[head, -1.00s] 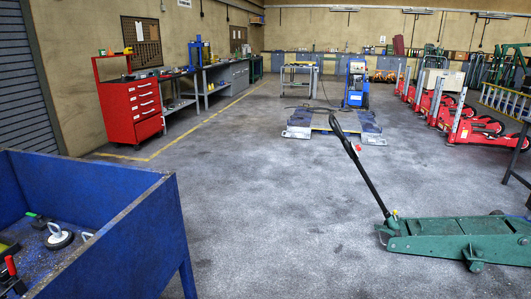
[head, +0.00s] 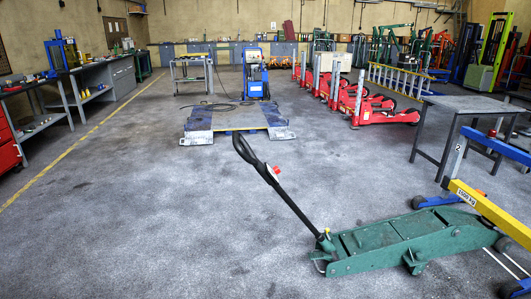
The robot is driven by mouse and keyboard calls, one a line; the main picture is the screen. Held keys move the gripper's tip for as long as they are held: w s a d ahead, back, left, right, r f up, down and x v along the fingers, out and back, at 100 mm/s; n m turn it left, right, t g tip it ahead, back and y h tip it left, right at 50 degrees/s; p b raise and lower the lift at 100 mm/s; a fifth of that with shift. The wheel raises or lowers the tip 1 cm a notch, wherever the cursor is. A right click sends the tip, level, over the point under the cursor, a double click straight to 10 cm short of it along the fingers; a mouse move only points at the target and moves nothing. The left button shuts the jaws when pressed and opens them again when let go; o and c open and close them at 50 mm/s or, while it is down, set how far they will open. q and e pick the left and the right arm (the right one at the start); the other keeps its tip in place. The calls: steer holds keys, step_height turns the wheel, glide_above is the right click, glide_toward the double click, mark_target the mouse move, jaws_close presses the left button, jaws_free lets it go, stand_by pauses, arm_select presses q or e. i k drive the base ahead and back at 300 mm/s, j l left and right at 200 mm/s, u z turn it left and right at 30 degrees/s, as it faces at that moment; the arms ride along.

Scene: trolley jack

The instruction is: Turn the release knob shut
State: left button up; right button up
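A green trolley jack (head: 405,242) stands on the floor at the lower right in the head view. Its black handle (head: 292,207) leans up and to the left from the jack's near-left end, with a looped grip (head: 245,149) at the top. A small red part (head: 276,170) sits on the handle just below the grip; I cannot tell whether it is the release knob. A small yellow-orange part (head: 325,234) shows at the handle's base. Neither of my grippers is in view.
Open grey floor (head: 150,220) lies left of the jack. A blue and yellow crane frame (head: 490,210) stands close on its right. A grey table (head: 475,108) is behind it. A low platform lift (head: 236,122) and red jacks (head: 385,108) are farther back.

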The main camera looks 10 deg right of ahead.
mark_target(277, 170)
steer(key=i+l+z, duration=0.15)
steer(key=i+z, duration=0.2)
steer(key=i, duration=0.45)
steer(key=i+j+z, duration=0.1)
steer(key=i+z, duration=0.25)
steer(key=i, duration=0.45)
steer(key=i+l+u, duration=0.45)
steer(key=l, duration=0.15)
steer(key=i+l+u, duration=0.25)
steer(key=l+u, duration=0.25)
steer(key=l, duration=0.15)
